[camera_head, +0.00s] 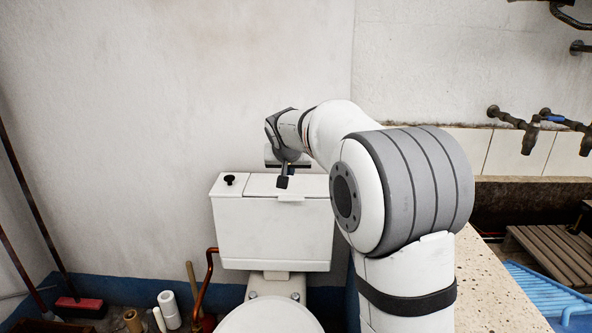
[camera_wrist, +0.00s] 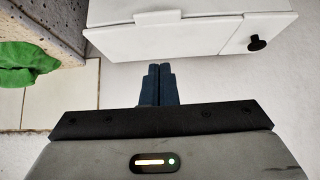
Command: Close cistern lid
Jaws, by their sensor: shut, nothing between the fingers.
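The white cistern (camera_head: 273,235) stands against the wall behind the toilet bowl. Its white lid (camera_head: 258,184) looks flat on the top, level with the strip beside it; I cannot tell if a small gap is left. The lid (camera_wrist: 200,36) also shows in the wrist view, with a pale handle (camera_wrist: 160,15) along one edge. My gripper (camera_head: 283,183) is above the lid in the head view, its fingers pointing down. In the wrist view my gripper (camera_wrist: 160,68) has its dark fingers together and empty, near the lid's lower edge. Contact cannot be told.
A black knob (camera_head: 230,180) stands on the cistern top, left of the lid. A speckled stone counter (camera_head: 495,290) is at right, with taps (camera_head: 530,130) above the trough. A copper pipe (camera_head: 207,280) and paper rolls (camera_head: 168,308) are left of the toilet. A green cloth (camera_wrist: 28,67) lies at left.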

